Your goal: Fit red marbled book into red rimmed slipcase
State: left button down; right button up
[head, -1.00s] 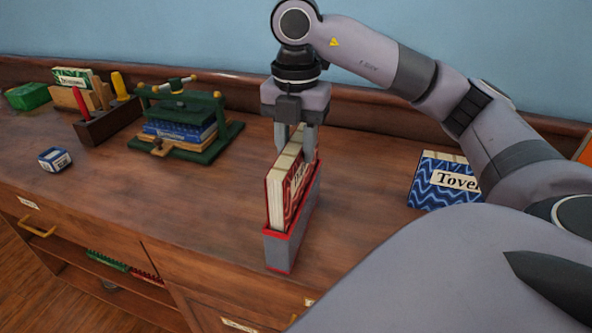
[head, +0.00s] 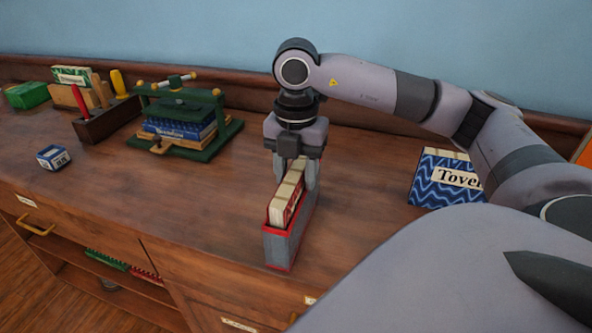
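The red marbled book (head: 285,205) stands upright inside the grey slipcase with the red rim (head: 283,247). Most of the book is down in the slipcase, and its upper part with pale page edges shows above the rim. My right gripper (head: 299,180) points down from above, with its fingers on either side of the book's far upper part. The fingers appear closed on the book. The fingertips are partly hidden by the book and slipcase. My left gripper is not in view.
A blue zigzag book (head: 440,190) stands at the right. A green press (head: 185,128) holding blue books, a tool rack (head: 106,120), a small blue-and-white box (head: 54,158) and a green box (head: 27,95) are at the left. The wooden top around the slipcase is clear.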

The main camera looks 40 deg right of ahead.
jog(key=shift+o, duration=0.5)
jog(key=shift+r, duration=0.1)
jog(key=shift+r, duration=0.2)
notch_tip(320, 180, up, 12)
jog(key=p, duration=0.3)
jog(key=shift+f, duration=0.15)
